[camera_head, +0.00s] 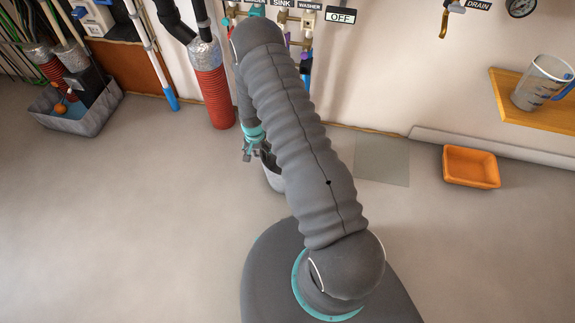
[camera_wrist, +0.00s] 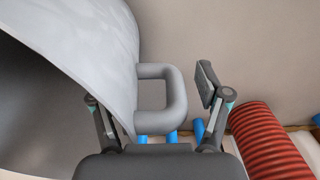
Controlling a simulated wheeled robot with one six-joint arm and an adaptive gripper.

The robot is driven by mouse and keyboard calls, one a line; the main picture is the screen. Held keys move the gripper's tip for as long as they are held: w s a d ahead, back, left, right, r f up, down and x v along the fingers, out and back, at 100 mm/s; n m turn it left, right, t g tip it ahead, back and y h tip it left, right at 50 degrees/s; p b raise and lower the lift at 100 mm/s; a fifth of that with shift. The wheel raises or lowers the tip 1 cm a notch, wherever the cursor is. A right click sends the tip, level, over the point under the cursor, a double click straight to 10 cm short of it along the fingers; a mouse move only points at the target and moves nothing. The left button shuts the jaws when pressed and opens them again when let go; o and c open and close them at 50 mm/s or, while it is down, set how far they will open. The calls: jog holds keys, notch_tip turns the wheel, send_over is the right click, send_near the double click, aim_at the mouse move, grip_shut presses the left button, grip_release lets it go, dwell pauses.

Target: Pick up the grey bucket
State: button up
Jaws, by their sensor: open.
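The grey bucket (camera_head: 271,178) stands on the floor in the head view, mostly hidden behind my arm. In the wrist view, the bucket (camera_wrist: 75,35) fills the left side, its rim curving across and its dark inside showing. Its looped grey handle (camera_wrist: 174,92) sticks out to the right of the bucket wall. My gripper (camera_wrist: 150,90) is open, with one finger on the bucket side and one to the right of the handle. The handle appears between the fingers; I cannot tell whether they touch it. In the head view, my gripper (camera_head: 252,146) is beside the bucket.
A red corrugated hose (camera_head: 213,95) stands close left of my gripper and shows in the wrist view (camera_wrist: 268,140). An orange tray (camera_head: 471,167) lies on the right. A wooden shelf (camera_head: 520,110) holds a measuring jug (camera_head: 540,82). A grey bin (camera_head: 75,115) stands far left. The left floor is clear.

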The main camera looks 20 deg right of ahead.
grip_shut()
dwell(0.3)
